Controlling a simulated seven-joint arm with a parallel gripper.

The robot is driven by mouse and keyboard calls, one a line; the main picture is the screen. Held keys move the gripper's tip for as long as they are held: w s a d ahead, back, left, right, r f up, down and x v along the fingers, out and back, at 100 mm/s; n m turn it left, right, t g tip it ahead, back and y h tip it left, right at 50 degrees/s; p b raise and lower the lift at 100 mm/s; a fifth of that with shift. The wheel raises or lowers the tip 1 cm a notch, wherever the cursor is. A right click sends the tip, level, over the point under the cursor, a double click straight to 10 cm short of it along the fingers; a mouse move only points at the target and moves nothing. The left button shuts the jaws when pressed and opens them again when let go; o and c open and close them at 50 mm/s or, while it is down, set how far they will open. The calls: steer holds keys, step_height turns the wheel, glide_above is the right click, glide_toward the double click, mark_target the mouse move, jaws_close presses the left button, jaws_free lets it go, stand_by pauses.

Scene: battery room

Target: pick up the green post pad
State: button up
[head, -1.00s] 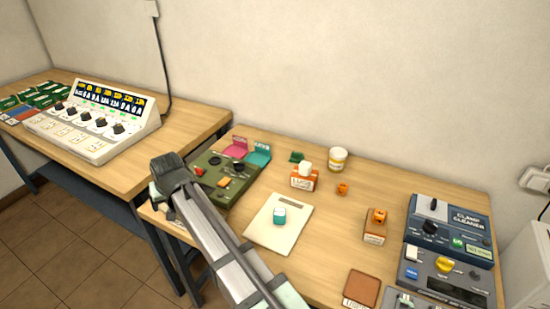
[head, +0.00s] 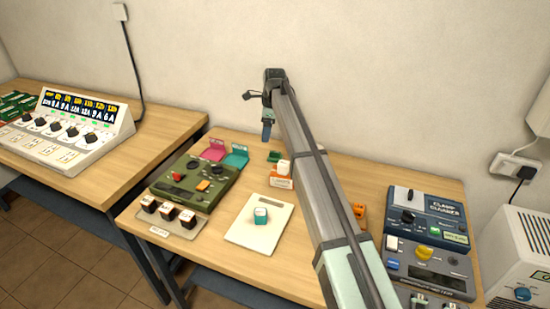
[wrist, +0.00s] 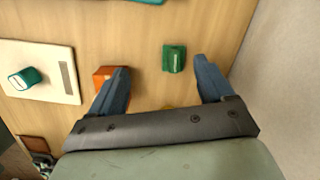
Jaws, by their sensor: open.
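The green post pad (head: 273,156) appears to be the small dark green piece on the table towards the back, left of the white-and-orange box. In the wrist view the pad (wrist: 174,58) lies between the fingertips in the picture, nearer the right one. My gripper (head: 267,132) is open and empty, pointing down above the back of the table, over the pad's area. In the wrist view its two blue fingers (wrist: 160,68) are spread wide. The pad looks clear of both fingers, and the gripper seems higher than it.
The orange box (wrist: 103,75) stands close to the left finger. A white pad (head: 240,232) bears a teal-and-white block (head: 261,215). The wall (wrist: 290,80) is close on the right in the wrist view.

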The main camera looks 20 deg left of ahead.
steer(key=w+d+m, duration=0.2)
steer(key=w+d, duration=0.1)
glide_above(275, 152)
step_height(275, 152, down, 8)
steer(key=shift+s+r, duration=0.1)
steer(key=shift+r, duration=0.1)
steer(key=shift+f, duration=2.75)
steer(key=c, duration=1.1)
